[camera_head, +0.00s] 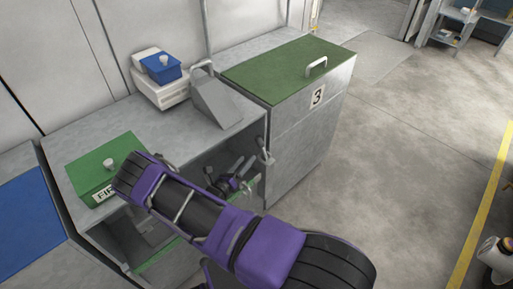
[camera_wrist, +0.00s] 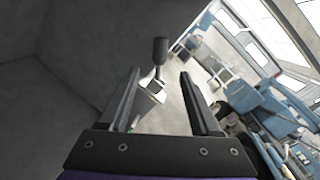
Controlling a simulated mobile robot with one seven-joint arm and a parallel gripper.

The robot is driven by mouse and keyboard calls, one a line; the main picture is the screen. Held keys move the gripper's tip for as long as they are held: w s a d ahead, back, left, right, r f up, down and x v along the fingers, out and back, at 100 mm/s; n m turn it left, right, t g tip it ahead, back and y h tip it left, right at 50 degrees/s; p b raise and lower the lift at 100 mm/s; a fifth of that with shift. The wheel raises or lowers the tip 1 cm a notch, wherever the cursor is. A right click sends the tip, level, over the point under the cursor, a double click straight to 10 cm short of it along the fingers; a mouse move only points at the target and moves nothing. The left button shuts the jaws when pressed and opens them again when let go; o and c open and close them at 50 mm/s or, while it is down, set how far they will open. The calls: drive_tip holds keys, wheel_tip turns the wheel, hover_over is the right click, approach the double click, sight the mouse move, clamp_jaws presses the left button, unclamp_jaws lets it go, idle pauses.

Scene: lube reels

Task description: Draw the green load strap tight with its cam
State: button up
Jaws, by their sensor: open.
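A green strip (camera_head: 158,259), likely the load strap, runs low across the open front of the grey cabinet; my arm hides its middle. In the wrist view, a lever with a black grip and a pale metal base (camera_wrist: 153,90), likely the cam, stands between and beyond my fingertips. My gripper (camera_wrist: 159,74) is open, its two dark fingers apart with nothing held. In the head view my gripper (camera_head: 238,178) is at the cabinet opening, partly behind my arm. I cannot tell whether the strap is slack or taut.
A green box (camera_head: 105,165) with a knob, a blue-lidded white box (camera_head: 160,82) and a grey wedge-shaped block (camera_head: 215,102) stand on the cabinet top (camera_head: 75,145). A taller green-topped cabinet (camera_head: 300,130) adjoins at right. The floor (camera_head: 390,150) beyond it is clear.

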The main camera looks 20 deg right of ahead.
sight(259, 145)
drive_tip(key=x, duration=0.8)
drive_tip(key=shift+w+d, duration=0.2)
clamp_jaws()
idle(1.1)
